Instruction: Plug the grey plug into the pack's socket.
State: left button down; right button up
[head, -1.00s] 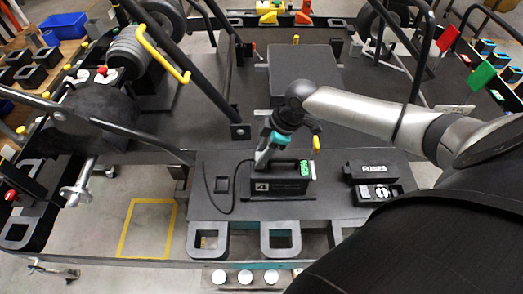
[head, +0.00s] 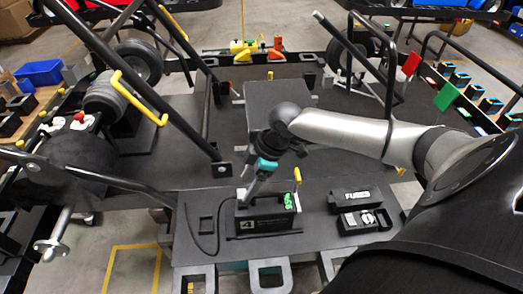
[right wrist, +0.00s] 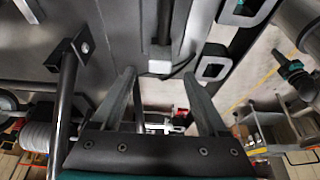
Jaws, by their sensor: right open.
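The black pack (head: 266,222), with a green marking on its right end, stands on the dark deck plate. My right gripper (head: 245,199) points down at the pack's left end, from above. Its two fingers (right wrist: 160,75) stand apart in the right wrist view. A pale grey block on a dark part (right wrist: 160,67) shows between the fingertips; I cannot tell if it is the plug. A thin black cable (head: 217,236) loops on the deck left of the pack and runs up towards the gripper. The plug and socket are not clearly seen. My left gripper is out of view.
A black box marked FUSES (head: 350,196) and an open tray (head: 364,221) stand right of the pack. Black kart tubes (head: 125,188) and a yellow-handled bar (head: 140,98) rise at the left. The deck (head: 315,190) between pack and fuse box is clear.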

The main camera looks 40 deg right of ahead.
jog(key=v, duration=1.1)
jog(key=shift+r, duration=0.3)
